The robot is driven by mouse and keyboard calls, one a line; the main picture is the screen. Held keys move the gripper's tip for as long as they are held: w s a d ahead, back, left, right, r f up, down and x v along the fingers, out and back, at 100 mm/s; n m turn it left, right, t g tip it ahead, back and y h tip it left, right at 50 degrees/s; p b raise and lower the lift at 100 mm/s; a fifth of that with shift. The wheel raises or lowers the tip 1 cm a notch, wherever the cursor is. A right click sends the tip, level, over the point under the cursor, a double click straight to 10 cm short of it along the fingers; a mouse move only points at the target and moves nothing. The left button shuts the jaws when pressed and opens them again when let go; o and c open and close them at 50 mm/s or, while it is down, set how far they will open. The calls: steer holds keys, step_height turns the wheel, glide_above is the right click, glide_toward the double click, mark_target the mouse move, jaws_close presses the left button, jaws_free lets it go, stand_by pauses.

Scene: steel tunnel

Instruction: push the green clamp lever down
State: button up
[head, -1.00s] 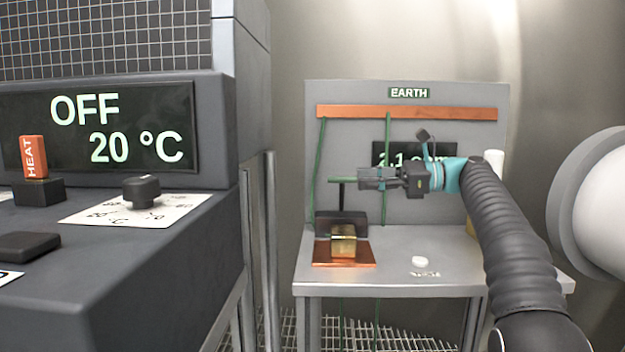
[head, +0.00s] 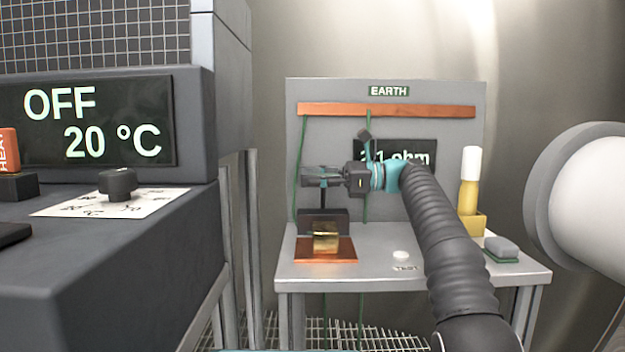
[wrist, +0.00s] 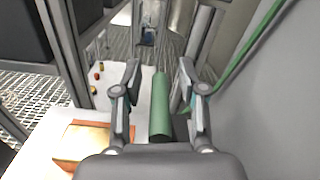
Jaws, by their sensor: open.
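The green clamp lever (wrist: 160,108) shows in the wrist view as a round green bar pointing away from me, between my two open fingers. My gripper (wrist: 160,70) has a finger on each side of it; I cannot tell whether either touches it. In the head view, my gripper (head: 305,178) is level above the dark clamp block (head: 322,217) and hides most of the lever. Below stand a brass block (head: 326,240) and a copper plate (head: 343,254) on the bench.
The grey back panel (head: 440,200) stands close behind my gripper, with a copper bar (head: 390,111) and green cables. A white button (head: 401,257), a yellow holder (head: 474,223) with a bottle and a grey brush (head: 501,247) are to the right. The oven-like unit (head: 120,250) is at left.

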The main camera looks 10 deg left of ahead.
jaws_close()
